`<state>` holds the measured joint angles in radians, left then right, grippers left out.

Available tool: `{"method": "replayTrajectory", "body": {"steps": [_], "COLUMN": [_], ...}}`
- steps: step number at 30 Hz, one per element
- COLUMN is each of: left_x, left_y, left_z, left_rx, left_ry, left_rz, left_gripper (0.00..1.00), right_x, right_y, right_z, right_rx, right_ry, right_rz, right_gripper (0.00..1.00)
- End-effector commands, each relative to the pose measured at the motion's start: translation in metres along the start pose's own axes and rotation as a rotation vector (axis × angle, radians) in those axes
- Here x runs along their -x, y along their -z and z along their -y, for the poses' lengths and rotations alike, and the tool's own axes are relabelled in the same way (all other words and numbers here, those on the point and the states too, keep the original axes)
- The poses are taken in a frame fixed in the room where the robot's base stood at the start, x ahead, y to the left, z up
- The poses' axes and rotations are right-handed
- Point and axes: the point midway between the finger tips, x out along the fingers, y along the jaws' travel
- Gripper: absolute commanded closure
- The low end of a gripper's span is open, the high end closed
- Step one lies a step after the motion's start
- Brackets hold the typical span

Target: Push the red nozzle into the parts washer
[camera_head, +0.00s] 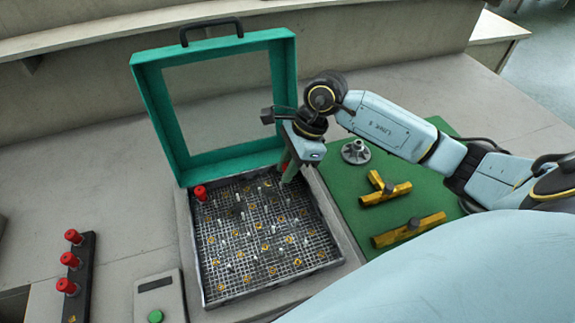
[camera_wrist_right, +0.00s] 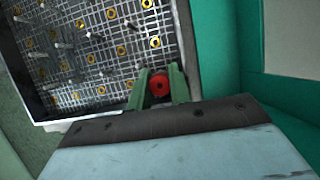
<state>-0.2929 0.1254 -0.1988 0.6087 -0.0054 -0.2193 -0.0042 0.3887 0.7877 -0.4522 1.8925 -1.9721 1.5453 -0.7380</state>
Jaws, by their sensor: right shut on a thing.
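The parts washer's metal basket (camera_head: 326,222) has a grid floor with several pins and yellow rings. Its teal lid (camera_head: 150,110) stands open behind it. My right gripper (camera_head: 287,172) points down at the basket's back right corner, its green fingers shut on a red nozzle. That nozzle shows between the fingertips in the right wrist view (camera_wrist_right: 158,86), and the fingers hide it in the head view. I cannot tell whether it touches the grid. Another red nozzle (camera_head: 200,192) stands in the basket's back left corner. My left gripper is not in view.
A black rack (camera_head: 83,290) at the left holds 3 red-capped nozzles. A grey box with a green button (camera_head: 155,316) stands at the front. On the green mat (camera_head: 345,205) at right lie a grey flanged part (camera_head: 355,152) and yellow pipe fittings (camera_head: 408,231).

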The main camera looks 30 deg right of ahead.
Motion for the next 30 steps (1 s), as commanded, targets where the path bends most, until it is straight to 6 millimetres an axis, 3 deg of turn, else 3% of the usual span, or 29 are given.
{"method": "replayTrajectory", "body": {"steps": [15, 16, 21, 30], "left_x": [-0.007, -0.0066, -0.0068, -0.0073], "left_y": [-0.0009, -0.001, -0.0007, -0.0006], "left_z": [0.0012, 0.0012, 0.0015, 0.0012], "left_rx": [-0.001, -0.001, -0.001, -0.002], "left_ry": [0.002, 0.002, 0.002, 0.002], "left_rz": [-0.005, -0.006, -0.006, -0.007], "left_gripper": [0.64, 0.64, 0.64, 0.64], "right_x": [-0.0065, -0.0063, -0.0063, -0.006], "right_y": [0.0027, 0.0027, 0.0028, 0.0031], "right_z": [0.0001, 0.0001, 0.0002, 0.002], "right_rx": [0.0, 0.0, 0.0, -0.001], "right_ry": [0.0, 0.0, 0.001, 0.007], "right_rz": [0.0, 0.0, -0.001, 0.0], "right_gripper": [1.0, 0.77, 0.55, 0.55]}}
